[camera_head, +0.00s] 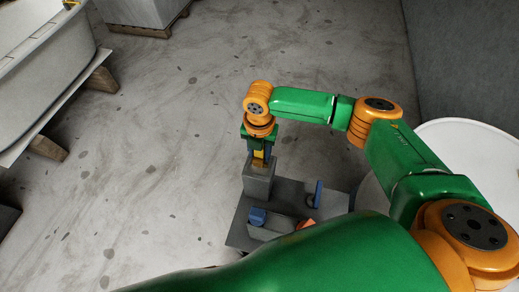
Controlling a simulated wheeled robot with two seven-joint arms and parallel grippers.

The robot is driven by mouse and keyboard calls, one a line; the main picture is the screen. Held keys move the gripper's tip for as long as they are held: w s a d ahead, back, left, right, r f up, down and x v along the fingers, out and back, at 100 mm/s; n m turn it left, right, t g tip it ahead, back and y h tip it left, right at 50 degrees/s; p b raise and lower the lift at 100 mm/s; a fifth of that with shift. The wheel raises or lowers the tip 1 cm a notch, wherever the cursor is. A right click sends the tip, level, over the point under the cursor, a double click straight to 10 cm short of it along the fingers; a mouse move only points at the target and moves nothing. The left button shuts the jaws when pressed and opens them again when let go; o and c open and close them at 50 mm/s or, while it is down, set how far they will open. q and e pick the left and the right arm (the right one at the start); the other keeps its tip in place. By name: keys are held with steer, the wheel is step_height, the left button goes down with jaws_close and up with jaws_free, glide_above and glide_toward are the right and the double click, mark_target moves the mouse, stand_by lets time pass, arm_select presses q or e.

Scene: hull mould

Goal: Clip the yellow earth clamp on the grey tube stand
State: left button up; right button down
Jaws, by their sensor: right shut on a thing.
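My right gripper (259,157) points down at the middle of the picture, over a dark trolley. It is shut on a small yellow piece, which looks like the yellow earth clamp (259,158); the fingers hide much of it. Directly below is a grey upright block (258,184) on the trolley; the clamp's lower end meets or overlaps its top, and I cannot tell whether they touch. I cannot make out for sure which thing is the grey tube stand. My left gripper is not in view.
The dark trolley top (336,203) also carries a grey box with a blue part (257,216), an upright blue piece (318,193) and an orange piece (305,224). The pale hull mould (40,60) stands at upper left. A white round surface (480,150) is at right. Open floor lies left.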

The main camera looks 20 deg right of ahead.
steer(key=shift+f+b, duration=0.75)
steer(key=shift+f, duration=0.55)
steer(key=shift+c, duration=1.8)
jaws_free()
steer(key=shift+r, duration=0.1)
step_height(320, 180, up, 7)
steer(key=shift+f+b, duration=0.1)
steer(key=shift+b, duration=0.3)
